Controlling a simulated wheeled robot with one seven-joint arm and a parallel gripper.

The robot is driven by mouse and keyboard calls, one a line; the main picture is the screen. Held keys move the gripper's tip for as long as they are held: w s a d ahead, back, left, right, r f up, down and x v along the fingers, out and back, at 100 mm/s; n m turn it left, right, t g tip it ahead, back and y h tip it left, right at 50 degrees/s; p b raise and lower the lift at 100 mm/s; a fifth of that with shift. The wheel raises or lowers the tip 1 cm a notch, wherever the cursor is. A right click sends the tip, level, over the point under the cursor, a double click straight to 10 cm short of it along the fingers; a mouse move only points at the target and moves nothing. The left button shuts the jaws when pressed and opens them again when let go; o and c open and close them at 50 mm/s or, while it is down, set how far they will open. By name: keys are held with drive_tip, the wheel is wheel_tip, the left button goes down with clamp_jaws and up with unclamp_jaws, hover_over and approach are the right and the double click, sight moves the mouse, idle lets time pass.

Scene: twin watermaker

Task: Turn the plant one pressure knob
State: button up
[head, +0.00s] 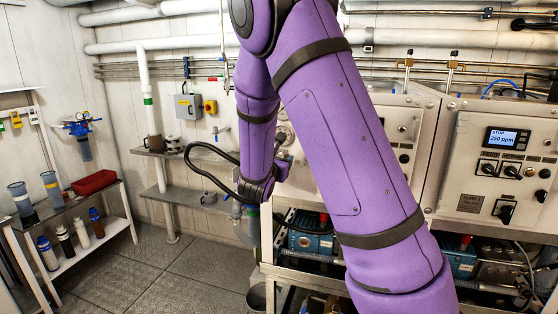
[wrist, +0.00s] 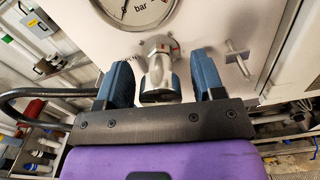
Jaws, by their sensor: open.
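In the wrist view, the pressure knob (wrist: 158,72), a silvery metal handle with a dark end, sticks out from a pale panel below a round gauge (wrist: 140,10) marked "bar". My gripper (wrist: 163,64) is open, with one blue finger on each side of the knob. Gaps show between the knob and both fingers. In the head view my purple arm crosses the middle and hides most of the left machine panel (head: 403,126); the knob and fingers cannot be made out there.
A T-shaped metal handle (wrist: 237,55) stands on the panel just right of my gripper. The right panel (head: 462,150) has a display and switches. A bottle shelf (head: 80,210) stands left; floor between is clear.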

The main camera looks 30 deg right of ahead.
drive_tip(key=shift+w+d, duration=0.15)
drive_tip(key=shift+d, duration=0.05)
drive_tip(key=c, duration=0.9)
drive_tip(key=n, duration=0.6)
drive_tip(key=shift+n, duration=0.3)
drive_tip(key=n, duration=0.6)
drive_tip(key=shift+f, duration=0.1)
drive_tip(key=shift+n, duration=0.3)
